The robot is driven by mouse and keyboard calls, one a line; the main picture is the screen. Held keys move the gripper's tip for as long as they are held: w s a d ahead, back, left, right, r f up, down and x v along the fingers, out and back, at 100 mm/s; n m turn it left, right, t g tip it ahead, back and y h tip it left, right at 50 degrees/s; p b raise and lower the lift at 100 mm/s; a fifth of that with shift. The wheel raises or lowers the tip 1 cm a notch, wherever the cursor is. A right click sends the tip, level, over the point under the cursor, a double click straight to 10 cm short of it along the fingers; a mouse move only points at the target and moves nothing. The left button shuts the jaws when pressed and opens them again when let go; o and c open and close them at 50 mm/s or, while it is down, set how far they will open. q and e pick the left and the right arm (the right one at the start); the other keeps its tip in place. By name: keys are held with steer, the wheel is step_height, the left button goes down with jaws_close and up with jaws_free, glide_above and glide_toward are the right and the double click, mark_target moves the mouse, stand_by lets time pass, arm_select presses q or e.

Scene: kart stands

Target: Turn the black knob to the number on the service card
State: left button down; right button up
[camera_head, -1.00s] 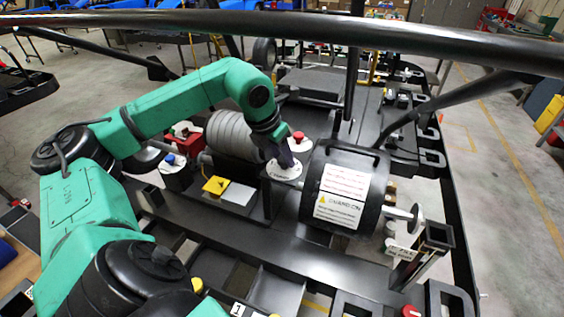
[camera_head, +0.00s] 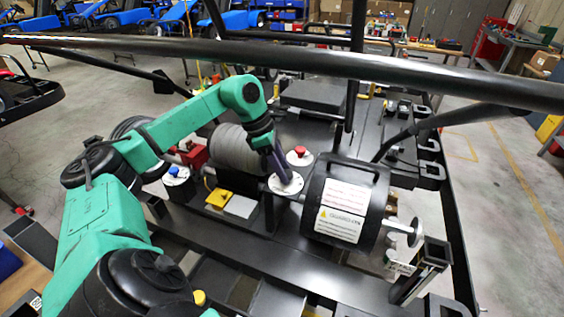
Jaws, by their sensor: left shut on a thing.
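My left gripper (camera_head: 287,179) points down at a round white dial plate (camera_head: 273,187) left of the black drum. It is shut at the middle of the dial, where the black knob sits; its fingers hide the knob. The dial's numbers are too small to read. I cannot single out the service card with certainty: a blank-looking pale card (camera_head: 240,207) lies left of the dial, and white labels (camera_head: 342,208) with red and black print are on the drum. My right gripper is not in view.
A red button on a white disc (camera_head: 299,156) stands just behind the dial. The black drum (camera_head: 375,215) is close on the right, a grey ribbed cylinder (camera_head: 232,150) on the left. A blue button (camera_head: 173,171) is further left. A thick black bar (camera_head: 400,72) crosses above.

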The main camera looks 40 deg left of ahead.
arm_select(q)
steer(key=shift+m+p, duration=0.5)
steer(key=shift+m, duration=0.3)
steer(key=shift+g, duration=0.3)
steer(key=shift+c, duration=1.9)
jaws_free()
steer(key=shift+w, duration=0.1)
steer(key=shift+a+r, duration=0.1)
steer(key=shift+r, duration=0.25)
steer(key=v, duration=1.3)
steer(key=shift+a+r+p, duration=0.3)
steer(key=shift+p, duration=0.15)
